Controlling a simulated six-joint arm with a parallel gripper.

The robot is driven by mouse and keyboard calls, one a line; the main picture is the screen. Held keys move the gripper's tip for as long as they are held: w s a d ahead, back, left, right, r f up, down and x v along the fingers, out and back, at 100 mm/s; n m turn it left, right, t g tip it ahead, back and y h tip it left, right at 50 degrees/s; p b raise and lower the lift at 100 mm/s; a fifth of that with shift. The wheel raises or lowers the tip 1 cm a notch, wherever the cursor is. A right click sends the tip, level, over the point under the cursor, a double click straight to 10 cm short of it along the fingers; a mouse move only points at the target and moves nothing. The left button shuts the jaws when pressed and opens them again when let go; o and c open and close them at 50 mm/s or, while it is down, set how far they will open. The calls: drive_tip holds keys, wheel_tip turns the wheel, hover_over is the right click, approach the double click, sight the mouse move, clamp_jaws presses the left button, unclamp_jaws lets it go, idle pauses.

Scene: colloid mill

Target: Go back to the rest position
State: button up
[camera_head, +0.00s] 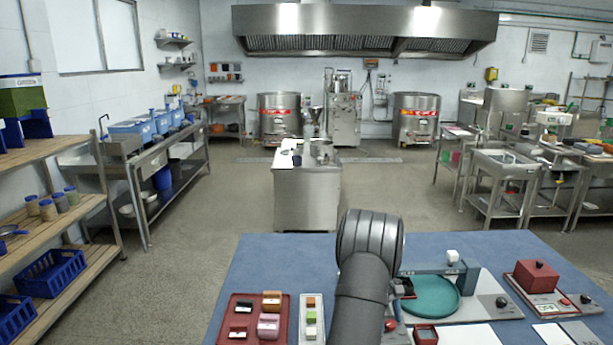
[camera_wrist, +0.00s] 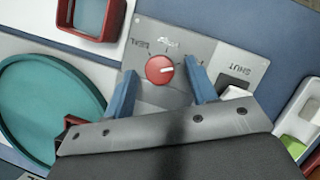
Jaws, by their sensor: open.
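My gripper (camera_wrist: 161,72) shows in the wrist view with its two blue fingers spread apart and nothing held. A red round knob (camera_wrist: 158,69) with a white mark sits on a grey panel (camera_wrist: 222,52) between the fingertips in the picture. Gaps show on both sides of the knob; how far the tips are above the panel I cannot tell. In the head view my dark arm reaches over the blue table (camera_head: 262,262), and it hides most of the gripper and the panel.
A teal round plate (camera_head: 432,296) lies right of my arm, with a red box (camera_head: 536,276) on a scale farther right. A red tray (camera_head: 245,325) with several blocks and a pale narrow tray (camera_head: 311,335) lie to the left. The table's back left is clear.

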drive_tip(key=n, duration=0.2)
drive_tip(key=n+t+h, duration=0.1)
drive_tip(key=n, duration=0.1)
drive_tip(key=n+t, duration=0.1)
drive_tip(key=n, duration=0.2)
drive_tip(key=shift+s+a+h, duration=0.2)
drive_tip(key=shift+s+h, duration=0.05)
drive_tip(key=shift+h, duration=0.15)
